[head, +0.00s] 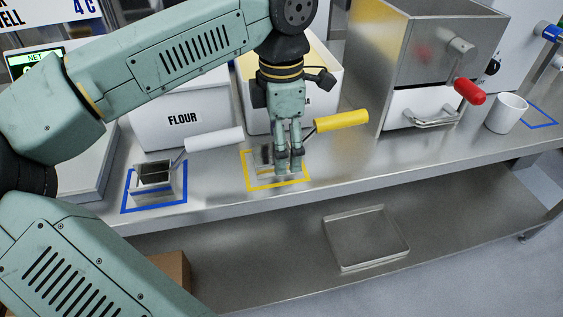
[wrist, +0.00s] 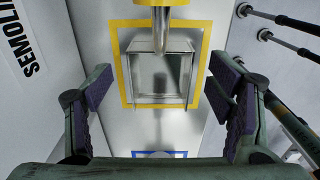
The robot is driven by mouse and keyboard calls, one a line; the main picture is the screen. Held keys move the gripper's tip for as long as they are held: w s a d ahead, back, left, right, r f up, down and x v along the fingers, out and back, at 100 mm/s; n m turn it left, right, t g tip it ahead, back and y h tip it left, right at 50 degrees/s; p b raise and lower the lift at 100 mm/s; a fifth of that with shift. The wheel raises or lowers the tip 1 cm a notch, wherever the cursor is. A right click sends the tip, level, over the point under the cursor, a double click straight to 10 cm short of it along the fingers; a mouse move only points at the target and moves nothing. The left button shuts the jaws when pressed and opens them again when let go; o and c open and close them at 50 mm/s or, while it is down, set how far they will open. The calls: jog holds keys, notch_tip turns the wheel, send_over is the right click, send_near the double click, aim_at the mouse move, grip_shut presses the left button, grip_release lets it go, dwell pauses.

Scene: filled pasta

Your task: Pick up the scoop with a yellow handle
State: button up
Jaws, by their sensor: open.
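The scoop with a yellow handle (head: 342,120) rests on the steel counter inside a yellow taped square. Its metal box-shaped body (wrist: 160,76) shows in the wrist view, with the yellow handle at the top edge. In the head view my gripper hides much of that body. My gripper (head: 287,160) points down over the yellow square. In the wrist view my gripper (wrist: 160,100) is open and empty, its purple-padded fingers spread wider than the scoop's body. I cannot tell the exact height between fingertips and scoop.
A white-handled scoop (head: 212,139) sits in a blue taped square to the left. A flour bin (head: 180,118) and another white bin (head: 330,75) stand behind. A steel machine with a red-knobbed lever (head: 469,91) and a white mug (head: 506,114) stand right. A tray (head: 366,238) lies on the lower shelf.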

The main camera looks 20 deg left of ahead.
jog(key=shift+f, duration=0.75)
jog(key=shift+r, duration=0.1)
jog(key=c, duration=1.2)
